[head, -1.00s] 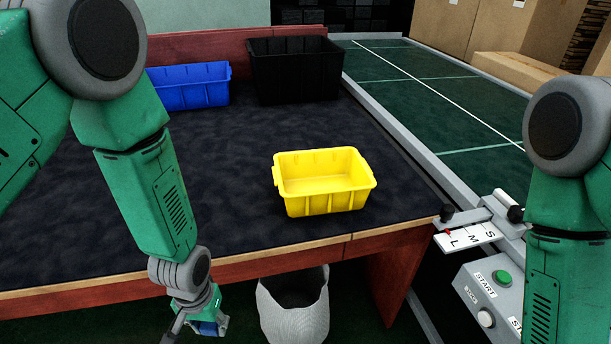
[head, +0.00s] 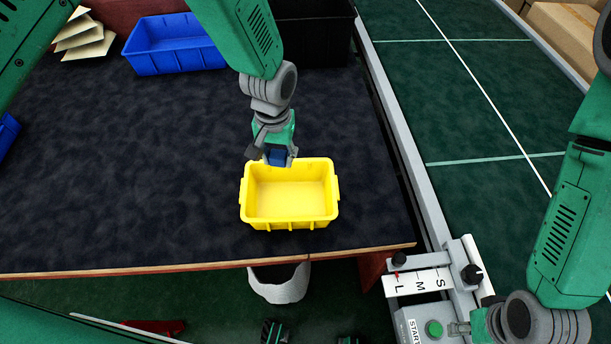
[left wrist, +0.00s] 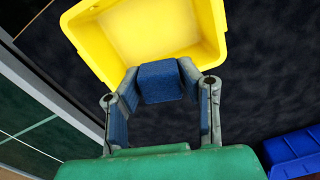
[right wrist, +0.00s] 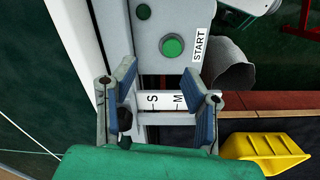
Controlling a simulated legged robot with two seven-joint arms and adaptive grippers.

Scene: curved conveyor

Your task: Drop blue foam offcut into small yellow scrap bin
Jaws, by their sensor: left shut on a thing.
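The small yellow scrap bin (head: 290,224) stands on the dark table top near its front edge, and its inside looks empty. My left gripper (head: 280,158) is at the bin's back rim, as seen in the head view, shut on the blue foam offcut (head: 277,157). The left wrist view shows the offcut (left wrist: 160,82) between the blue-padded fingers, with the yellow bin (left wrist: 150,35) just beyond it. The offcut overlaps the bin's rim in that view; I cannot tell its height above it. My right gripper (right wrist: 163,95) is open and empty over the control panel.
A blue bin (head: 172,60) and a black bin (head: 320,38) stand at the back of the table. The green conveyor (head: 480,110) runs along the right. A sliding S-M-L scale (head: 419,284) and a START button (head: 434,328) are at the front right. A pale waste basket (head: 280,284) is below the table edge.

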